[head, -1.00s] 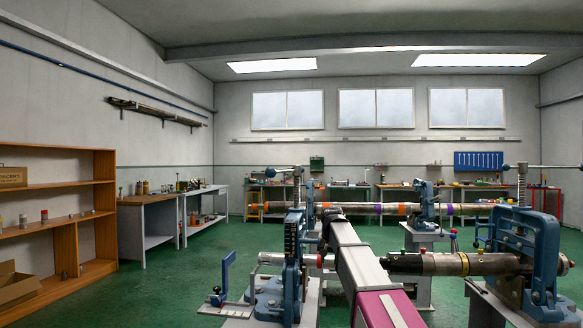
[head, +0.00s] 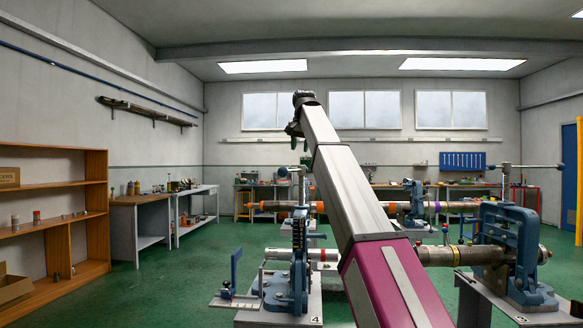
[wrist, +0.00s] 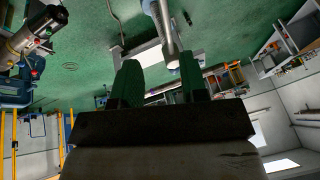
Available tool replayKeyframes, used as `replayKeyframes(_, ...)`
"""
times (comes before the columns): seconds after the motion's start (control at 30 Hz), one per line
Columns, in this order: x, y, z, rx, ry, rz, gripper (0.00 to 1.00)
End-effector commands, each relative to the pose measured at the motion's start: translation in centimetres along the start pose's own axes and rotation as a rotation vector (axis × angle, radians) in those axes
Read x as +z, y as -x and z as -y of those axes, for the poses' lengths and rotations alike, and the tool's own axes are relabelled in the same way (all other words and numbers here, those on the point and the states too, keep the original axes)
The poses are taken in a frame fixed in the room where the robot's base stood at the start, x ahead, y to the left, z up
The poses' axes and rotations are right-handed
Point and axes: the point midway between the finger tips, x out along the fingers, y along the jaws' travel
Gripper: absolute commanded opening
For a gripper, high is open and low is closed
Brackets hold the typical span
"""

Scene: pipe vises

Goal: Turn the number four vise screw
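The number four vise (head: 300,262) is the blue vise at front left in the head view, on a grey stand marked with a 4. Its upright screw with a crossbar handle (head: 293,169) is at the top. My gripper (head: 292,130) is raised above and beyond this vise in the picture, apart from the handle. In the wrist view my gripper (wrist: 159,76) has its two green fingers spread with nothing held between them. A grey metal cylinder (wrist: 166,32) shows past the fingertips; I cannot tell which part it is.
Another blue vise (head: 508,250) holds a pipe (head: 450,255) at right. A long pipe (head: 345,207) with coloured bands runs behind, through a farther vise (head: 415,203). Wooden shelves (head: 95,210) stand at left. Green floor (head: 170,290) is open between shelves and vise.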

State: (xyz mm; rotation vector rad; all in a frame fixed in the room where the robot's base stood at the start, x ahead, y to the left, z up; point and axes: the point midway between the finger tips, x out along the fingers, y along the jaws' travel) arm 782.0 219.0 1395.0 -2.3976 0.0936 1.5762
Motion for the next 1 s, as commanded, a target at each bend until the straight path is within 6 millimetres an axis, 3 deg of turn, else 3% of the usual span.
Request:
replayKeyframes(0.1, -0.3, 1.7, 0.5, -0.004, -0.005, -0.005, 0.40)
replayKeyframes(0.27, -0.2, 1.4, 0.6, -0.005, -0.007, -0.005, 0.40)
replayKeyframes(0.7, -0.2, -5.9, 0.6, -0.004, -0.006, -0.004, 0.40)
replayKeyframes(1.0, -0.3, -8.6, 0.6, -0.005, -0.006, -0.006, 0.40)
